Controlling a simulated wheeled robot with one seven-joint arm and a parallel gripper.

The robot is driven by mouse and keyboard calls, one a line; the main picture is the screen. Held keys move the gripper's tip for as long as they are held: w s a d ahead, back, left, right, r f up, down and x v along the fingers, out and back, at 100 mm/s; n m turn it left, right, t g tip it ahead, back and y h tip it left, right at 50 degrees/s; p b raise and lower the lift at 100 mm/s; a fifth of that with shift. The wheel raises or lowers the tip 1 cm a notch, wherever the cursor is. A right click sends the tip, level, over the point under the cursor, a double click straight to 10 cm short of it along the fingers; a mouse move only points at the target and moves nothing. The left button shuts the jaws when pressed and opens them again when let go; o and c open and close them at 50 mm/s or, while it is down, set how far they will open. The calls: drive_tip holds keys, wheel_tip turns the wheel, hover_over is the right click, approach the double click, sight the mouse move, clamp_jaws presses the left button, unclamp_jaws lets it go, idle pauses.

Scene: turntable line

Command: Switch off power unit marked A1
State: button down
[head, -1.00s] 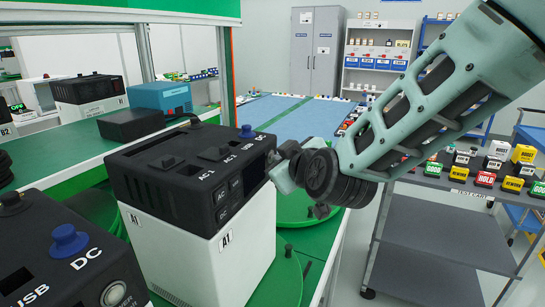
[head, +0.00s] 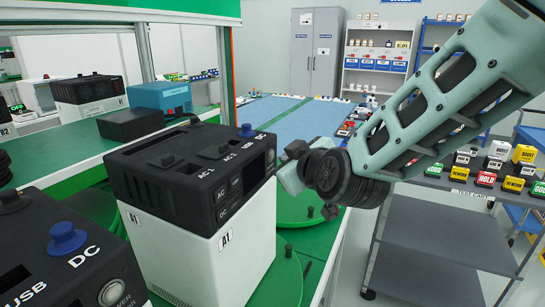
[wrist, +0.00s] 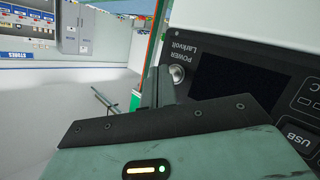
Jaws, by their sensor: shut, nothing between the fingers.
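The power unit marked A1 (head: 245,262) has a black top and a white lower body, and stands on the green turntable line. Its A1 label (head: 226,239) faces me. In the wrist view its dark front panel (wrist: 240,82) appears turned over, with a silver round button (wrist: 178,74) beside the word POWER. My gripper (head: 280,166) is at the unit's right side, at the height of the black part. In the wrist view my shut fingers (wrist: 158,86) are just left of the button, empty. I cannot tell whether they touch it.
Another black unit (head: 70,265) with a blue knob stands close at lower left. A green round plate (head: 300,207) lies behind A1. A grey cart (head: 440,255) with several coloured blocks stands right. A blue box (head: 160,97) sits on the far bench.

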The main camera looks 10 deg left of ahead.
drive_tip(key=shift+d, duration=0.1)
drive_tip(key=d, duration=0.1)
drive_tip(key=s+d+b, duration=0.1)
drive_tip(key=d, duration=0.2)
drive_tip(key=shift+s+d+b, duration=0.25)
drive_tip(key=shift+s+b, duration=0.15)
idle(0.4)
drive_tip(key=s+d+f+m+g+h, duration=0.1)
drive_tip(key=s+f+g, duration=0.3)
drive_tip(key=s, duration=0.4)
drive_tip(key=s+d+f+g+h, duration=0.1)
drive_tip(key=s+d+f+g, duration=0.1)
drive_tip(key=s+f+g, duration=0.35)
drive_tip(key=s+d+m+g+h, duration=0.1)
drive_tip(key=s+d+h, duration=0.1)
drive_tip(key=s+d, duration=0.2)
drive_tip(key=s+d+f+m+g+h, duration=0.1)
drive_tip(key=s+d, duration=0.4)
drive_tip(key=s, duration=0.6)
drive_tip(key=shift+s+f+g+h, duration=0.2)
drive_tip(key=shift+g+h, duration=0.3)
drive_tip(key=shift+g, duration=0.25)
